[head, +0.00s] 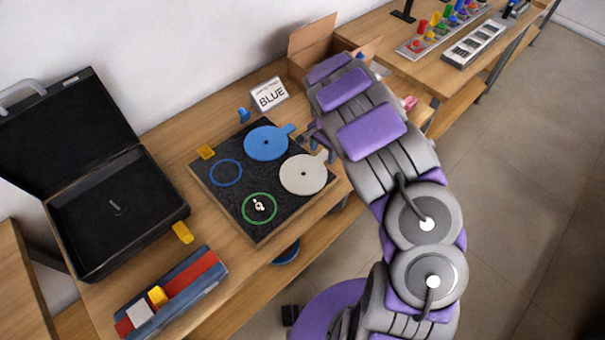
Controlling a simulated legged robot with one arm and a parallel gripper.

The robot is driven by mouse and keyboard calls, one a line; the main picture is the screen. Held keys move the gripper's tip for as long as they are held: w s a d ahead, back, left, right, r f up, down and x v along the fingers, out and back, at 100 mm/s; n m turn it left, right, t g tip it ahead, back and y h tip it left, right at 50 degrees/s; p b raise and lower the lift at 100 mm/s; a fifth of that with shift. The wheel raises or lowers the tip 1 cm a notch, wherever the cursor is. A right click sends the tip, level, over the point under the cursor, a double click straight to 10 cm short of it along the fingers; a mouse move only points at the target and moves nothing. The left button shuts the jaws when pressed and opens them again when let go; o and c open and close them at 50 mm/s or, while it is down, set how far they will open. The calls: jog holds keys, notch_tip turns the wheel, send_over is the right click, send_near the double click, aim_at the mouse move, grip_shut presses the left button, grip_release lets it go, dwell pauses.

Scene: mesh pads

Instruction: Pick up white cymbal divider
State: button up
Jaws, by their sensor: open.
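The white cymbal divider (303,176) is a flat, off-white disc with a small dark centre hole. It lies on the right part of a dark square pad board (236,187) on the wooden table. My gripper (322,146) is open, at the upper right edge of the white disc, with its fingers partly hidden by my arm. I cannot tell whether it touches the disc. A blue disc (264,144) with a tab lies on the board just left of the gripper.
The board also has a blue ring (225,172) and a green ring (259,208). An open black case (113,208) stands at the left. A tray with blocks (171,295) lies in front.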

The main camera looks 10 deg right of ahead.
jog(key=shift+d+f, duration=0.1)
jog(key=shift+d, duration=0.7)
jog(key=shift+a, duration=1.15)
jog(key=shift+f, duration=0.1)
jog(key=c, duration=0.3)
jog(key=shift+d, duration=0.6)
jog(key=c, duration=0.3)
jog(key=shift+d, duration=0.25)
jog(key=c, duration=0.3)
jog(key=shift+a, duration=0.1)
jog(key=shift+c, duration=0.9)
jog(key=shift+a, duration=0.55)
jog(key=shift+c, duration=0.3)
